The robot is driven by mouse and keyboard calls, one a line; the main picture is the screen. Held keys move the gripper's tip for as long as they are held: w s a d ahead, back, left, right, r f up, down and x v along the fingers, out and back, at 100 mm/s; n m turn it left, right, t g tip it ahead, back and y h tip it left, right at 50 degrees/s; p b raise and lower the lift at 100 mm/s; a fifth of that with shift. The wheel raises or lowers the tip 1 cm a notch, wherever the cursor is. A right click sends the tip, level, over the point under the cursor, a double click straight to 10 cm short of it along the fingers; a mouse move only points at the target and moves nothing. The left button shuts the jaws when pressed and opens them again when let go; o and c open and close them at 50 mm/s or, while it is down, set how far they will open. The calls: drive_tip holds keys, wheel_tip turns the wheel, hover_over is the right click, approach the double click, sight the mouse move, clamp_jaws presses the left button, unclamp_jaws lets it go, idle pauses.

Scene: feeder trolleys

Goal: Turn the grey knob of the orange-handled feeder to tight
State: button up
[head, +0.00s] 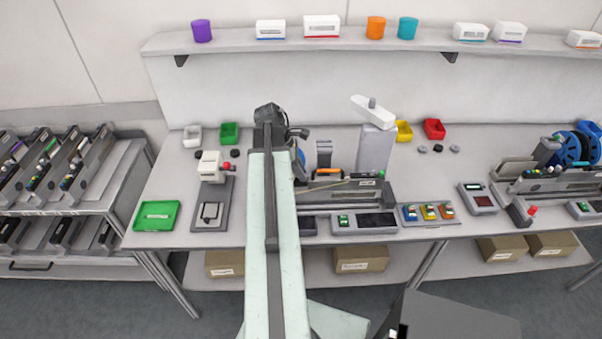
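An orange handle (328,171) shows on a long grey feeder (345,195) lying across the middle of the bench, just right of my arm. The arm covers its left end. The grey knob cannot be made out at this size. My gripper (272,118) is at the far end of my arm, above the back of the bench and left of the orange handle. Its fingers are hidden or too small to tell, so I cannot see whether it is open or holds anything.
A grey upright block (375,150) with a white top stands behind the feeder. Small control boxes (365,223) line the bench front. A green tray (156,215) and a white-headed device (211,167) are left. A trolley with feeders (95,190) stands far left; blue reels (572,149) are right.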

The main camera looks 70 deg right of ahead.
clamp_jaws()
drive_tip(key=shift+d+m+y, duration=0.1)
drive_tip(key=shift+m+y, duration=0.2)
drive_tip(key=shift+m, duration=0.5)
drive_tip(key=o, duration=0.8)
unclamp_jaws()
